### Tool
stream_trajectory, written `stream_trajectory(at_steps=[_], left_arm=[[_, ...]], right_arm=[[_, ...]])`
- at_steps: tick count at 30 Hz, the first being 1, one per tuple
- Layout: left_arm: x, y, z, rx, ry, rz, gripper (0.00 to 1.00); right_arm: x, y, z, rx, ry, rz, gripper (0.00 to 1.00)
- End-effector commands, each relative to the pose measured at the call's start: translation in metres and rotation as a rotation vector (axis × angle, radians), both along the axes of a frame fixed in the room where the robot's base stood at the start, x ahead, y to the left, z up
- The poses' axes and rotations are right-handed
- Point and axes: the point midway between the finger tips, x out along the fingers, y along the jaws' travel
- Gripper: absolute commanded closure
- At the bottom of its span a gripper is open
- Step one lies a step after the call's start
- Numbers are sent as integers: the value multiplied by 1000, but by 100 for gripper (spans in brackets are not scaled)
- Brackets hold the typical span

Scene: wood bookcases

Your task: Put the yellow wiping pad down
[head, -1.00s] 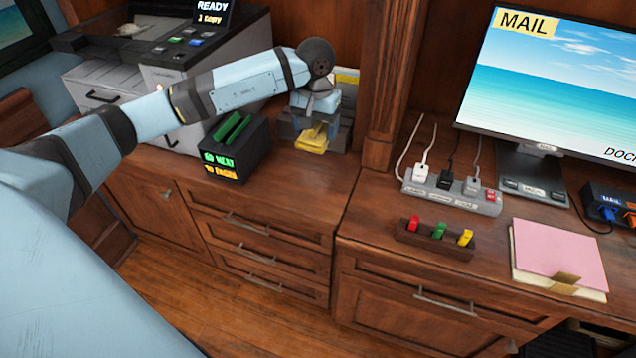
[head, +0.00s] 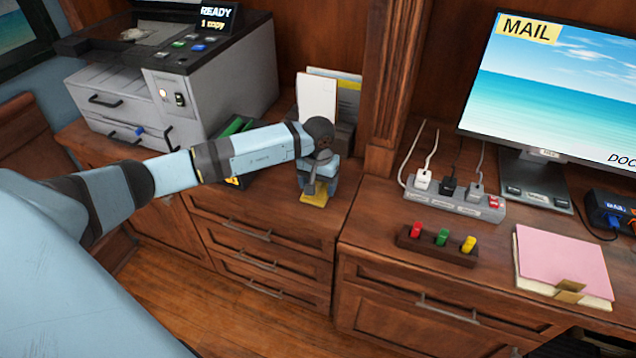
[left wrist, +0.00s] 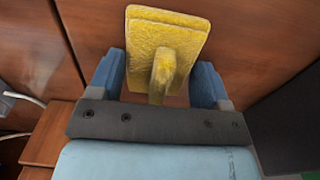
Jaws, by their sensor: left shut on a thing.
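The yellow wiping pad (head: 314,199) is a flat block with a raised handle, in my left gripper (head: 319,182), near the front of the left wooden counter (head: 268,197). In the left wrist view the yellow pad (left wrist: 165,35) shows large, its handle between the two blue fingers of my left gripper (left wrist: 160,80). The gripper is shut on the pad. I cannot tell whether the pad touches the counter. My right gripper is not in view.
A grey copier (head: 190,85) stands at the back left. A document holder (head: 345,132) stands behind my gripper. A dark box with green parts (head: 238,125) is partly hidden by my arm. A wooden post (head: 392,90) borders the right desk.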

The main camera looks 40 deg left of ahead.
Motion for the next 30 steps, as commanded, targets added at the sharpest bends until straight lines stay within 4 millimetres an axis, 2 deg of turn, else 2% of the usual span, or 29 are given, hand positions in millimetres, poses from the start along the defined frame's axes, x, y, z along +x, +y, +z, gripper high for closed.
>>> stream_trajectory(at_steps=[9, 10, 13, 23, 26, 30], left_arm=[[1, 1, -3, 1, -3, 0, 52], [1, 1, -3, 1, -3, 1, 26], [1, 0, -2, 0, -2, 1, 3], [1, 0, 1, -1, -2, 0, 3], [1, 1, 10, 0, -5, 0, 3], [2, 1, 38, 2, -7, -1, 3]], right_arm=[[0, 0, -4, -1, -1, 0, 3], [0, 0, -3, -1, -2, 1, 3], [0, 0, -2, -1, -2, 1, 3], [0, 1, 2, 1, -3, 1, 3], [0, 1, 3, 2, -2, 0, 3], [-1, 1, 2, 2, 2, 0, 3]])
